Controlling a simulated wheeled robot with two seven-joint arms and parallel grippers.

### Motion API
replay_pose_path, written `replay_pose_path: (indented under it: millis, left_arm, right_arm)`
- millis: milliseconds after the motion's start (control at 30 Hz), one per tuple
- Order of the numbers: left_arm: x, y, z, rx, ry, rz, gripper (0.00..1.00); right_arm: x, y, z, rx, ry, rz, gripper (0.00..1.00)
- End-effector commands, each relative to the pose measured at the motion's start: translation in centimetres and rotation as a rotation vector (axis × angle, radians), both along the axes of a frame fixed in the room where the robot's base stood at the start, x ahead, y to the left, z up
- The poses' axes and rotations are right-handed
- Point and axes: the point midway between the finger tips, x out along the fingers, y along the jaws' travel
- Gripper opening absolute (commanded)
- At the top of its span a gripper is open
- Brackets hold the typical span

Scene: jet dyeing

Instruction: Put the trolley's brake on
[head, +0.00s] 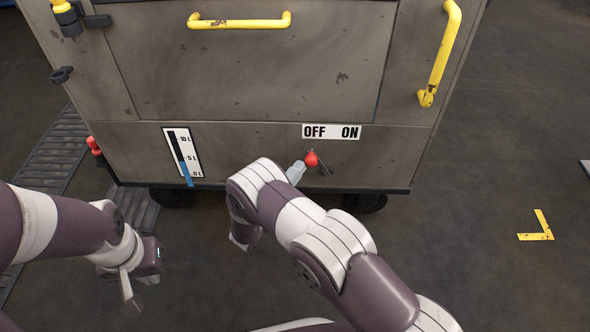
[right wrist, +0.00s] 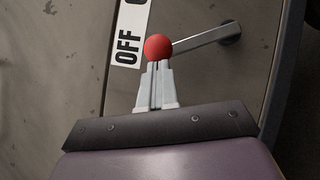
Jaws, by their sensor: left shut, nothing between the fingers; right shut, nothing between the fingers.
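The trolley (head: 240,75) is a large, worn grey-brown metal box on dark wheels. Its brake lever has a red ball knob (head: 311,159) and a short metal arm, low on the front. The knob is below the word OFF of the OFF/ON label (head: 331,131), to the left of the lever's pivot. My right gripper (head: 298,170) is shut and empty, its tips at the knob's left. In the right wrist view the knob (right wrist: 158,47) sits right at the fingertips (right wrist: 157,66); I cannot tell whether they touch. My left gripper (head: 131,298) is shut, low over the floor at left.
Yellow handles (head: 239,22) (head: 440,55) stick out from the trolley's front. A level gauge (head: 182,156) and a smaller red knob (head: 94,145) are at its lower left. A ribbed floor grating (head: 50,165) lies left. The floor on the right is clear around a yellow corner mark (head: 541,228).

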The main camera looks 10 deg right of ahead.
Motion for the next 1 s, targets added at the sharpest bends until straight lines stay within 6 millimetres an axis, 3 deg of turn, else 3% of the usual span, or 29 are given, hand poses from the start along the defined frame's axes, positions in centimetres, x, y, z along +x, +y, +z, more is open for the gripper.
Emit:
replay_pose_path:
  millis: [433,700,1000]
  left_arm:
    - [0.0,0.0,8.3,0.000,0.000,0.000,0.00]
    - [0.0,0.0,13.0,0.000,0.000,0.000,0.00]
    - [0.0,0.0,16.2,0.000,0.000,0.000,0.00]
  right_arm:
    - [-0.9,-3.1,3.8,0.320,-0.093,-0.003,0.00]
    - [-1.7,-5.8,4.7,0.566,-0.161,-0.005,0.00]
    - [-2.5,-8.6,4.6,0.803,-0.230,-0.005,0.00]
